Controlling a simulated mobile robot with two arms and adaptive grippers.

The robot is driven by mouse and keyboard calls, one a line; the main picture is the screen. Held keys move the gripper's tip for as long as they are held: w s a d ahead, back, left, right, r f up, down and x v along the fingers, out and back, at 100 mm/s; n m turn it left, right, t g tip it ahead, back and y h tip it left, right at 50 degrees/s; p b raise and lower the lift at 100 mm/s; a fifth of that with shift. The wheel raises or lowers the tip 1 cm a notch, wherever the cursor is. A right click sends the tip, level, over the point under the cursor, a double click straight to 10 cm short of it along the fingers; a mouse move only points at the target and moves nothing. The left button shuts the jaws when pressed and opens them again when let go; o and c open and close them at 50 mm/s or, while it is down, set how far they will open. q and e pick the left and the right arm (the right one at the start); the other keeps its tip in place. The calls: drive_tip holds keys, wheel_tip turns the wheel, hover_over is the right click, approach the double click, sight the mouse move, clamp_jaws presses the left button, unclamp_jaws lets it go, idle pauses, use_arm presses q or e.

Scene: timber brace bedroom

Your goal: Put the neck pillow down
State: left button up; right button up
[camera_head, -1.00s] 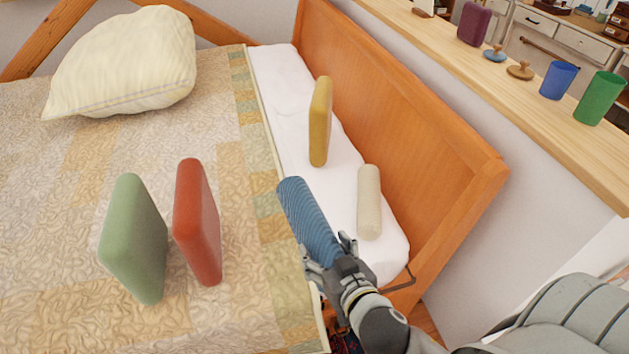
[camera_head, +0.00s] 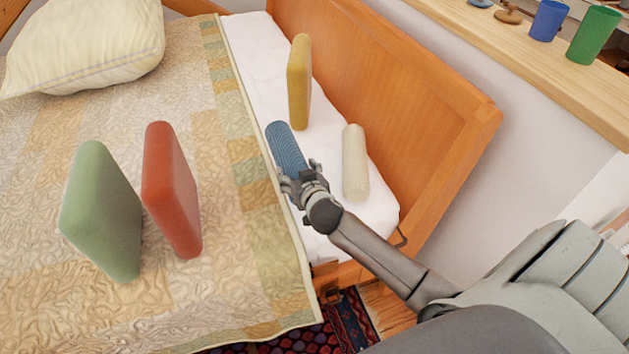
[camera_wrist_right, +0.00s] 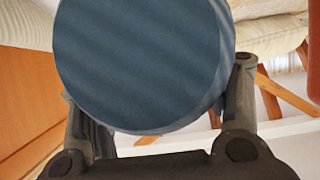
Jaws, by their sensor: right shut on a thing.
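The neck pillow, a blue ribbed roll (camera_head: 286,148), is held at its near end by my right gripper (camera_head: 303,178). The roll points away from me over the white sheet strip, beside the yellow pad. I cannot tell whether it touches the sheet. In the right wrist view the roll's round blue end (camera_wrist_right: 140,62) fills the space between the two fingers, which are shut on it. My left gripper is not in view.
On the white sheet (camera_head: 322,148) stand a yellow pad (camera_head: 299,82) and a cream roll (camera_head: 355,162) close by. Green (camera_head: 103,212) and red (camera_head: 170,190) pads stand on the quilt, with a pillow (camera_head: 88,45) behind. The wooden headboard (camera_head: 400,85) edges the bed.

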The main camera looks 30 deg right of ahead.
drive_tip(key=shift+w+d+f+b, duration=0.15)
drive_tip(key=shift+d+f+b, duration=0.15)
drive_tip(key=shift+d+f, duration=0.95)
drive_tip(key=shift+w+d+f+b, duration=0.25)
drive_tip(key=shift+d+f, duration=0.35)
drive_tip(key=shift+f, duration=1.25)
drive_tip(key=shift+w+d+f+b, duration=0.1)
drive_tip(key=shift+d+f+b, duration=0.25)
drive_tip(key=shift+d+f, duration=0.9)
drive_tip(key=shift+a+f, duration=0.3)
drive_tip(key=shift+a, duration=0.05)
drive_tip(key=o, duration=1.2)
drive_tip(key=shift+s, duration=0.1)
drive_tip(key=shift+o, duration=0.2)
drive_tip(key=p+v, duration=0.1)
drive_tip(key=v, duration=1.1)
